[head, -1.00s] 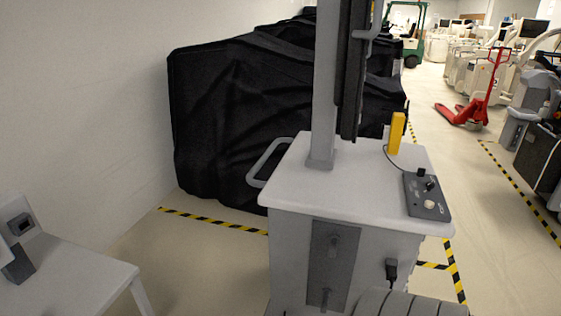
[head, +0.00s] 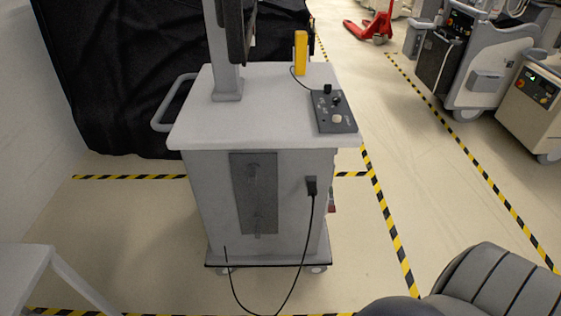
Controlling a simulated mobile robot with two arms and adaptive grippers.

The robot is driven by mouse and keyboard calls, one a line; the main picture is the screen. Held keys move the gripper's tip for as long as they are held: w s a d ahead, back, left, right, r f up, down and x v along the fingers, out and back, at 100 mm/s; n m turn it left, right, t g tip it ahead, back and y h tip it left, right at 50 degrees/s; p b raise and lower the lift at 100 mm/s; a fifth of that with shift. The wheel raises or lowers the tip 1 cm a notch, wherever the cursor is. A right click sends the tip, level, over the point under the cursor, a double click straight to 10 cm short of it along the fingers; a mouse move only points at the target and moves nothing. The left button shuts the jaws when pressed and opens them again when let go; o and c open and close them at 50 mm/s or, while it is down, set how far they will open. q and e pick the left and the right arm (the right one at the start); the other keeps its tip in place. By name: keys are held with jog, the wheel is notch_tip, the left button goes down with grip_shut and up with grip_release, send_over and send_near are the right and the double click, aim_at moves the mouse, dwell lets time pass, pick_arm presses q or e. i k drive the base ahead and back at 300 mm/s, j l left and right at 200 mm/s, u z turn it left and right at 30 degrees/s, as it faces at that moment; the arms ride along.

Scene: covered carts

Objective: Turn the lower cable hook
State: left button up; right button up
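The lower cable hook (head: 258,222) is on the lower part of a dark grey panel (head: 242,195) on the near face of a white-grey cart (head: 205,195). It is small and grey against the panel, so its exact angle is hard to tell. The upper cable hook (head: 254,171) is above it on the same panel. No cable is visibly wound on the hooks. Neither of my grippers is in view.
A black cable (head: 309,235) hangs from a plug (head: 311,186) right of the panel and loops towards the floor. A control box (head: 333,112) and yellow device (head: 301,53) are on top. A white table (head: 25,270) stands lower left.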

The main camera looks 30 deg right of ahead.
aim_at(258, 219)
jog(key=z, duration=0.85)
